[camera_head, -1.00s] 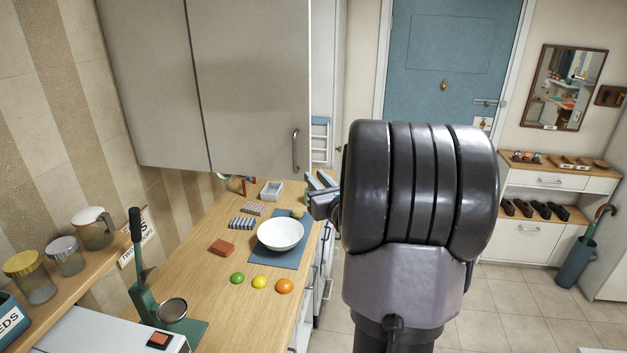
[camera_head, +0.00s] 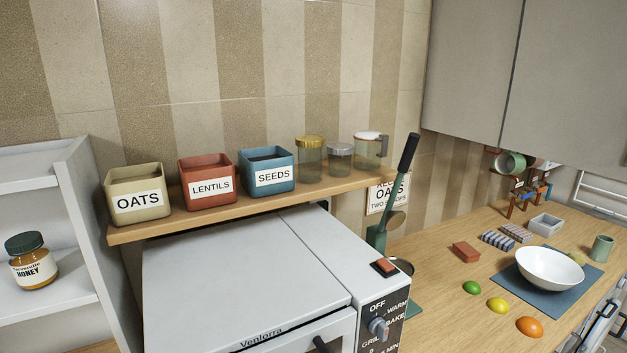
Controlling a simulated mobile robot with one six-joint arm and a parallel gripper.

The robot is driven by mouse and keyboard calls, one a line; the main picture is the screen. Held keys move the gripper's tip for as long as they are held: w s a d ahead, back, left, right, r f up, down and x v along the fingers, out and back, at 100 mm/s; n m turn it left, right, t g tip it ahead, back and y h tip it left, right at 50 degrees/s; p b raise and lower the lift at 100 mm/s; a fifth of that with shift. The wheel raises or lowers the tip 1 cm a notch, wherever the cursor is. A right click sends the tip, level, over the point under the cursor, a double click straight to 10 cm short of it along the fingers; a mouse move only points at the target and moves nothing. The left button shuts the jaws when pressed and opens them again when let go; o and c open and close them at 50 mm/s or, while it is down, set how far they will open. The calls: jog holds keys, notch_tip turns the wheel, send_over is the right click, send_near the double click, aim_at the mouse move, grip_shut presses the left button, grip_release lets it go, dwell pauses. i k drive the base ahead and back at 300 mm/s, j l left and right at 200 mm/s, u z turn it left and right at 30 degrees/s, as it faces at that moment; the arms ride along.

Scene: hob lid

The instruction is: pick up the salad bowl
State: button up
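The white salad bowl (camera_head: 549,268) stands upright on a blue-grey mat (camera_head: 574,300) on the wooden counter, at the right of the head view. It looks empty. My gripper and arm are outside the current view, so I cannot see how the gripper stands relative to the bowl.
Lime (camera_head: 471,287), lemon (camera_head: 497,305) and orange (camera_head: 529,326) lie left of the mat. A brown block (camera_head: 466,251), green cup (camera_head: 602,248) and grey tray (camera_head: 545,224) surround the bowl. A green lever press (camera_head: 381,232) and white oven (camera_head: 245,275) stand left. Labelled bins (camera_head: 266,172) line the shelf.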

aim_at(547, 269)
jog(key=z, duration=1.3)
jog(key=i+l, duration=0.2)
jog(key=i, duration=0.25)
jog(key=i+l, duration=0.25)
jog(key=i, duration=0.2)
jog(key=i+l+z, duration=0.1)
jog(key=i, duration=0.4)
jog(key=i+l, duration=0.3)
jog(key=i, duration=0.15)
